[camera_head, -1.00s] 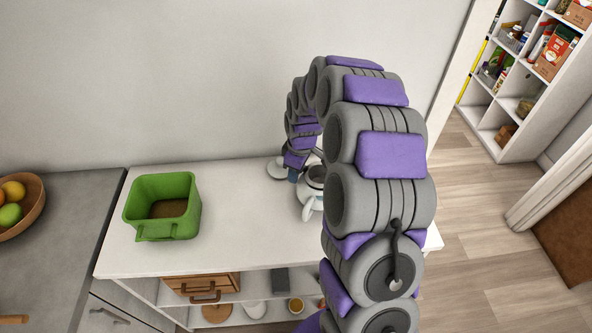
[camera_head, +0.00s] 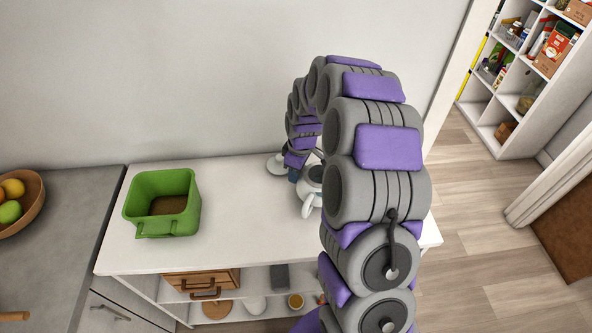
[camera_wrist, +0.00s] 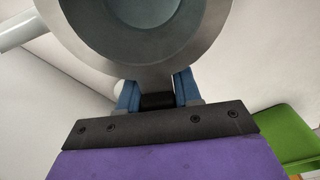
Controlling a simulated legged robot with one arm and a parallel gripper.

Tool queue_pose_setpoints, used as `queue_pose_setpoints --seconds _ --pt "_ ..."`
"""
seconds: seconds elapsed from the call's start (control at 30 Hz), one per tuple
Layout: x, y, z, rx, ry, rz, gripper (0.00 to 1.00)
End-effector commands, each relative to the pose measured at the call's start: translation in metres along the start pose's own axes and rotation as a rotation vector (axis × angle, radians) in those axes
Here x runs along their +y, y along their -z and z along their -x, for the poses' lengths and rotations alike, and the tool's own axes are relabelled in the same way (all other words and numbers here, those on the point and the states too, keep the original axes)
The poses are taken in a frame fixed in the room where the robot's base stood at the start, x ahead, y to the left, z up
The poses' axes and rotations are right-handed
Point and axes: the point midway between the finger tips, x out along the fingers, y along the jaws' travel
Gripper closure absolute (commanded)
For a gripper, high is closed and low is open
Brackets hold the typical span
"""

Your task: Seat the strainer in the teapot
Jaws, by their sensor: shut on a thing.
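The white teapot (camera_head: 306,200) stands on the white counter, partly hidden behind my arm in the head view. In the wrist view, the strainer (camera_wrist: 85,50) shows as a wide grey ring around a darker bowl, close to the camera. My gripper (camera_wrist: 157,100) has its blue fingers shut on the strainer's dark tab at the near edge of the ring. In the head view, my gripper (camera_head: 293,174) is at the left of the teapot's top. Whether the strainer is above the opening or touching it, I cannot tell.
A fruit bowl (camera_head: 38,211) is at the far left.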

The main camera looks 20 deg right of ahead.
Motion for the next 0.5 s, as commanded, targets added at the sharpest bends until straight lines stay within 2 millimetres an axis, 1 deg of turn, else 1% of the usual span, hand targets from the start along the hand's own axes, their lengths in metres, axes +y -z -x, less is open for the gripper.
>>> queue_pose_setpoints --seconds 0.07,0.1,0.4,0.5 --pt "0.0000 0.0001 0.0001 0.000 0.000 0.000 1.00" --pt "0.0000 0.0001 0.0001 0.000 0.000 0.000 0.65" --pt "0.0000 0.0000 0.0000 0.000 0.000 0.000 0.37" --pt "0.0000 0.0000 0.0000 0.000 0.000 0.000 0.37"
